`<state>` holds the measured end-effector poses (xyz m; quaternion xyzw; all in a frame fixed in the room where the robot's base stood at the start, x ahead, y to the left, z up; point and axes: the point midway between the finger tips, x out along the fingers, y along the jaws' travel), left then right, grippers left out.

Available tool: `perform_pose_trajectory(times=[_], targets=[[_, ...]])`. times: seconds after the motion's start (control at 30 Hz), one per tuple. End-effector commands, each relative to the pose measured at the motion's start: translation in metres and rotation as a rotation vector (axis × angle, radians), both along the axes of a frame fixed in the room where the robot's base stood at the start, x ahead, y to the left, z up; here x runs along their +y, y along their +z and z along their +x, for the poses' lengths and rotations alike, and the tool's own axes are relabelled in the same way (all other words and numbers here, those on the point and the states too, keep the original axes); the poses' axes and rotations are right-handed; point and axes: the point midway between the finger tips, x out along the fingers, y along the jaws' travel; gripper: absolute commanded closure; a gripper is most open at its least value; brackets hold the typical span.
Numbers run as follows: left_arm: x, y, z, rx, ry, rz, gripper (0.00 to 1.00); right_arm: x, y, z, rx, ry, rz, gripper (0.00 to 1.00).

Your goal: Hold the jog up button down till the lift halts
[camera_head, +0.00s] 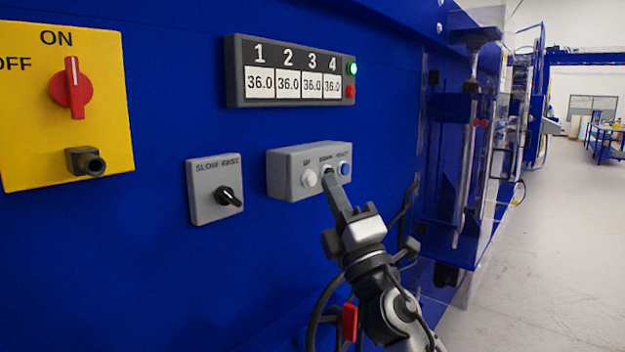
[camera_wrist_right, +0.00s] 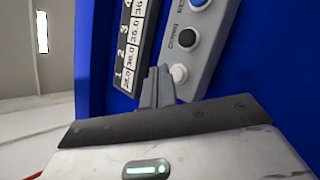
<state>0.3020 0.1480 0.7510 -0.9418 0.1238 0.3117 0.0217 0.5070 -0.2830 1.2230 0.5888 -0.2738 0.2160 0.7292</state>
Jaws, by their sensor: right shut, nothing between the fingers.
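The grey button box (camera_head: 283,180) is on the blue wall. It has a white UP button (camera_head: 309,179), a dark DOWN button in the middle and a blue button (camera_head: 345,169) on the right. My right gripper (camera_head: 329,174) is shut and empty, its fingertips in front of the DOWN button in the head view and largely covering it. In the right wrist view the shut fingers (camera_wrist_right: 158,75) appear beside the white UP button (camera_wrist_right: 179,73), with the dark DOWN button (camera_wrist_right: 187,38) uncovered. I cannot tell whether the tips touch the box. My left gripper is not in view.
Above, a display (camera_head: 290,72) reads 36.0 under each number, with a green lamp (camera_head: 351,68) lit. A SLOW/FAST knob (camera_head: 229,197) and a yellow panel with a red switch (camera_head: 71,88) are to the left. Machine columns (camera_head: 465,150) stand right; open floor lies beyond.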

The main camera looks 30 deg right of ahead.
Motion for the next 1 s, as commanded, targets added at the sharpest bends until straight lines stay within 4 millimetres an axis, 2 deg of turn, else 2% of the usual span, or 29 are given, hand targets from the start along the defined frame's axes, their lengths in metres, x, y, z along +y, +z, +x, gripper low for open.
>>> perform_pose_trajectory(times=[0.47,1.0], targets=[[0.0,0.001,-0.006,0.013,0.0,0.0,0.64,-0.016,0.0,-0.04,0.0,0.0,-0.003,1.0],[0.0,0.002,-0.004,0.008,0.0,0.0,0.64,-0.017,0.0,-0.043,0.0,0.0,-0.001,1.0]])
